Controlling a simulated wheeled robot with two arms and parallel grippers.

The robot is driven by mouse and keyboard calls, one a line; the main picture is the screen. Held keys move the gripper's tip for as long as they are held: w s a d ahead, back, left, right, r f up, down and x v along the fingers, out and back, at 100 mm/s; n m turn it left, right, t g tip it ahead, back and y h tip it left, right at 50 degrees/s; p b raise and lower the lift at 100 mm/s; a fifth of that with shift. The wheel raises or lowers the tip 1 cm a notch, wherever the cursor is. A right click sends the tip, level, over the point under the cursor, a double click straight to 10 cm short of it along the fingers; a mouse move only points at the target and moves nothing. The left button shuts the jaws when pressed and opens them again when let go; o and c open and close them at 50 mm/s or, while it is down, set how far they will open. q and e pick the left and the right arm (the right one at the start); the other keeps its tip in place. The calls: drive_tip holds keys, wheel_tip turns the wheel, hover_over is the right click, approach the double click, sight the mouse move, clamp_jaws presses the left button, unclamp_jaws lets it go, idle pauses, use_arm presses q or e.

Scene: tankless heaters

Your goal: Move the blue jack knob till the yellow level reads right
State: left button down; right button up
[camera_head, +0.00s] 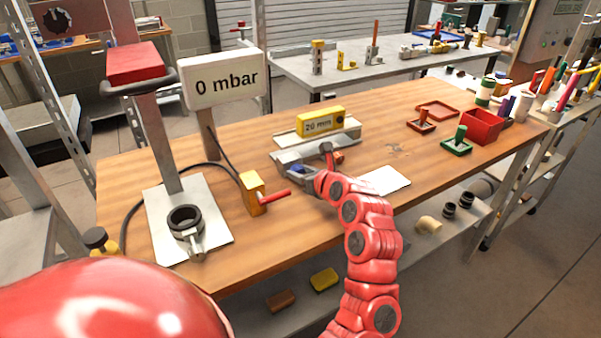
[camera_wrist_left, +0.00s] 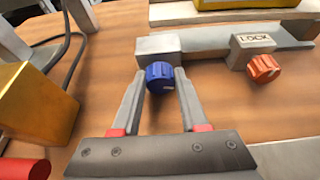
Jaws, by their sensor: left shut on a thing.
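The blue jack knob (camera_wrist_left: 160,77) sits on the front of a grey metal block. My left gripper (camera_wrist_left: 158,85) has its two fingers on either side of the knob, shut on it. In the head view the blue knob (camera_head: 296,169) is partly covered by my left gripper (camera_head: 303,176). The yellow level (camera_head: 320,122) lies on the grey plate (camera_head: 300,145) of the jack and reads "20 mm". Only its lower edge shows in the left wrist view (camera_wrist_left: 245,4). My right gripper is not in view.
An orange knob (camera_wrist_left: 264,68) under a "LOCK" label is right of the blue knob. A yellow block (camera_head: 252,193) with a red lever stands to the left. A "0 mbar" sign (camera_head: 225,79) stands behind. A white sheet (camera_head: 385,181) lies to the right.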

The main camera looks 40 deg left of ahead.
use_arm(q)
drive_tip(key=shift+w+m+g, duration=0.15)
drive_tip(key=shift+m+g, duration=0.35)
drive_tip(key=shift+m, duration=0.5)
drive_tip(key=shift+d+f+m+g+y, duration=0.15)
drive_tip(key=shift+m+g+y, duration=0.65)
drive_tip(key=shift+m, duration=0.5)
drive_tip(key=shift+p, duration=0.3)
drive_tip(key=shift+c, duration=2.2)
unclamp_jaws()
